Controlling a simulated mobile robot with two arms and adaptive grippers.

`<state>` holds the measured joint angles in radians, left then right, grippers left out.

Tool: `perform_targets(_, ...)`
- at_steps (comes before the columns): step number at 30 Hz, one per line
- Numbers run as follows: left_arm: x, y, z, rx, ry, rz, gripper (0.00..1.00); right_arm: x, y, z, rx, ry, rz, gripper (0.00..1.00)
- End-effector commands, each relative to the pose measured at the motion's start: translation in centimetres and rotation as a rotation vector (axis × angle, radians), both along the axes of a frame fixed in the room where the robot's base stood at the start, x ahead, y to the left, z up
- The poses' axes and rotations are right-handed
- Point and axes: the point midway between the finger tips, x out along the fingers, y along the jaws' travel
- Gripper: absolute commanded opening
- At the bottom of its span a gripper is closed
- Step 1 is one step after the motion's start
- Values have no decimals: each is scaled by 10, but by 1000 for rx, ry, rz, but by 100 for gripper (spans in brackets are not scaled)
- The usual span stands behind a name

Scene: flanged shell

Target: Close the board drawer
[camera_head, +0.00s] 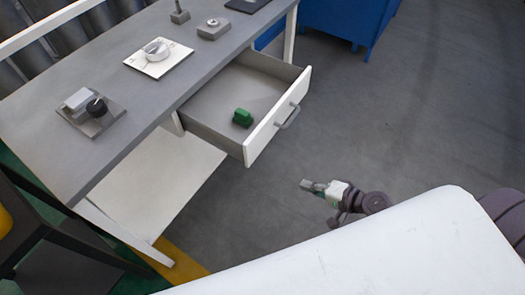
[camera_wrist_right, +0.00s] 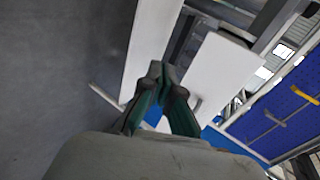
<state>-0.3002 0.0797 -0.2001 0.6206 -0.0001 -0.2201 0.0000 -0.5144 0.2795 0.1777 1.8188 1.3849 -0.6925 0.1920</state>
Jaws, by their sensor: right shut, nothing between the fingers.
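The drawer (camera_head: 272,130) stands open, pulled out from under the grey tabletop. Its white front carries a grey bar handle (camera_head: 288,116). A small green block-like thing (camera_head: 242,118) lies inside near the front. My right gripper (camera_head: 306,185) is shut and empty. In the head view it is to the lower right of the drawer front, apart from it. In the right wrist view its fingertips (camera_wrist_right: 156,70) meet in front of white panels; a bar handle (camera_wrist_right: 104,96) shows to their left. My left gripper is not in view.
Several fixtures stand on the grey tabletop (camera_head: 130,95), including a white plate with a round knob (camera_head: 157,52) and a block with a black knob (camera_head: 97,107). A blue cabinet (camera_head: 345,20) stands at the back. The floor (camera_head: 400,120) right of the drawer is clear.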

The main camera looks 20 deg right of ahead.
Motion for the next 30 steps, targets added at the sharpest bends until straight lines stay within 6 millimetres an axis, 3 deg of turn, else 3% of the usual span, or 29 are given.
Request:
perform_targets(1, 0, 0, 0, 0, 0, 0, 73, 4, 5, 30, 52, -42, 13, 0)
perform_targets(3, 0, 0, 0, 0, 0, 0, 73, 7, 11, 61, 115, -82, 30, 0)
perform_targets(7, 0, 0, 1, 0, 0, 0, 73, 8, 18, 89, 171, -117, 48, 0)
perform_targets(14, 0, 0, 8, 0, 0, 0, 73, 30, 34, 86, 178, -124, 49, 0)
perform_targets(24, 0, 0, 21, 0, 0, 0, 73, 84, 77, 64, 178, -123, 48, 0)
perform_targets(30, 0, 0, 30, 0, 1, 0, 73, 106, 94, 63, 176, -120, 49, 0)
